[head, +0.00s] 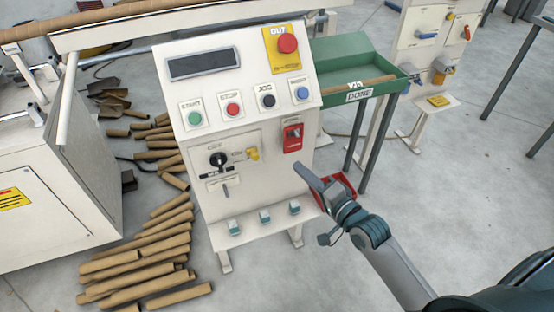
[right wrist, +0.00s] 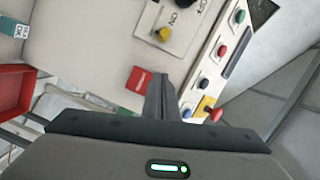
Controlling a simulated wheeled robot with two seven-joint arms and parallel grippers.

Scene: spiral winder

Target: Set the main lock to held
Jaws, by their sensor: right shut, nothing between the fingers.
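The pale control cabinet (head: 258,190) stands in the middle of the head view. On its front, a plate carries a black rotary switch (head: 218,159) and a yellow piece (head: 253,154) to its right. In the right wrist view a yellow knob (right wrist: 163,34) shows on a plate marked ON. I cannot tell which part is the main lock or read its setting. A red item (head: 292,138) hangs on the cabinet's right side. My right gripper (head: 300,169) is shut and empty, below that red item and apart from the switch. My left gripper is out of view.
Above the switch are several push buttons, a dark display (head: 203,64) and a red stop knob (head: 287,43). A red bin (head: 345,190) is beside my right gripper. A green tray (head: 340,50) stands behind right. Cardboard tubes (head: 130,270) cover the floor at left.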

